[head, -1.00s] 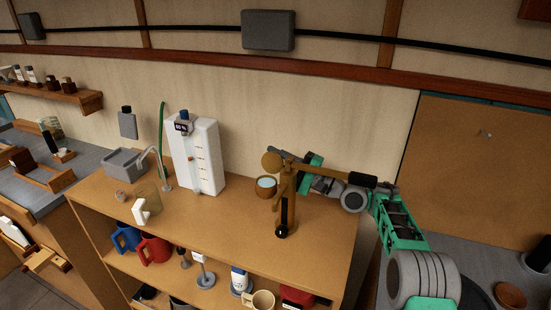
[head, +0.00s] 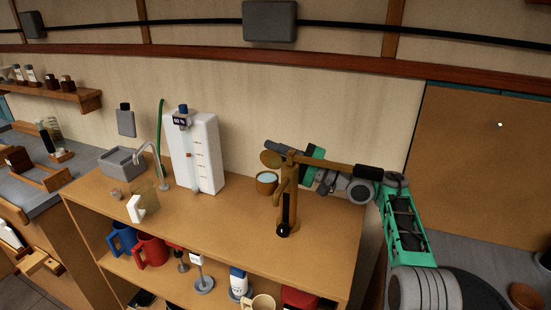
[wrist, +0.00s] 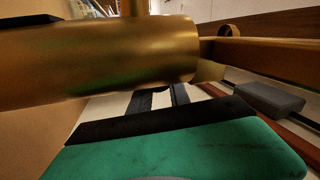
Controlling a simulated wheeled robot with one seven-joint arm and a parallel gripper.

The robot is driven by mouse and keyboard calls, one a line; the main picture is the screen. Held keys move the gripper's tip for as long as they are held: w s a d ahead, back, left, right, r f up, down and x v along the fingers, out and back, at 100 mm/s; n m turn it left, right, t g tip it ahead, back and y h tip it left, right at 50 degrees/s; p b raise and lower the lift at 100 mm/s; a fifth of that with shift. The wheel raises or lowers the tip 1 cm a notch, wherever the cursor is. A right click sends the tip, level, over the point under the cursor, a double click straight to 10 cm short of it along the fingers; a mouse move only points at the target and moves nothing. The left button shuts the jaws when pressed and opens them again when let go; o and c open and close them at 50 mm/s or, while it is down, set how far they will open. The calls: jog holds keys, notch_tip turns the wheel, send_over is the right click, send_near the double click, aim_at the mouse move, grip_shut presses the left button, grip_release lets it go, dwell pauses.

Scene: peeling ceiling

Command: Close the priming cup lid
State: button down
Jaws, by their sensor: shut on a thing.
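The brass hand pump (head: 288,205) stands upright on the wooden shelf top. Its round priming cup lid (head: 271,159) is raised and tilted above the cup (head: 266,189), which is open and holds pale blue water. My gripper (head: 272,147) reaches in from the right behind the pump, its dark end at the raised lid. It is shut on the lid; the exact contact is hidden. In the wrist view a brass cylinder (wrist: 120,55) fills the upper left and covers the ends of my two dark fingers (wrist: 162,96).
The pump's long handle (head: 330,162) points right, close over my arm. A white tank (head: 205,155) stands left of the pump, with a grey basin (head: 122,166) and a clear jug with a white handle (head: 142,207) farther left.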

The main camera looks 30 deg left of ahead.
jog(key=shift+s+n+b, duration=0.2)
jog(key=shift+n+b, duration=0.15)
jog(key=shift+n, duration=0.25)
jog(key=c, duration=1.2)
grip_release()
jog(key=shift+r, duration=0.1)
